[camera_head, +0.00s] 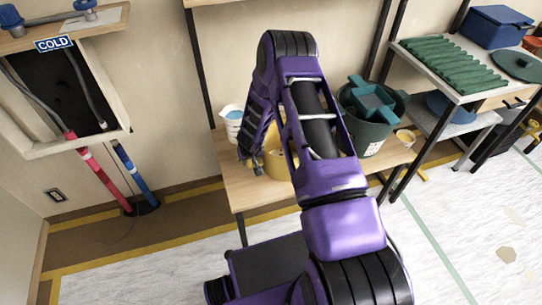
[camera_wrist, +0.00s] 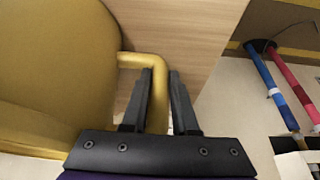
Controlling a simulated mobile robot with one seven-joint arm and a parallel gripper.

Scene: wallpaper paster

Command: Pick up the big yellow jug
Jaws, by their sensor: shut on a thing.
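The big yellow jug (camera_head: 276,167) stands on the wooden shelf, largely hidden behind my purple arm in the head view. In the wrist view the jug's body (camera_wrist: 55,70) fills the left side. Its handle (camera_wrist: 140,61) curves from the body and runs down between my fingers. My gripper (camera_wrist: 160,74) is shut on this handle, one black finger on each side. In the head view my gripper (camera_head: 257,164) is beside the jug's left side, small and partly hidden. I cannot tell whether the jug is lifted off the shelf.
The wooden shelf (camera_head: 258,196) also bears a white tub (camera_head: 233,132) at left and a large dark green bucket (camera_head: 380,133) at right, close to the jug. Black posts frame the shelf. A red pipe (camera_head: 104,180) and a blue pipe (camera_head: 134,172) stand at left.

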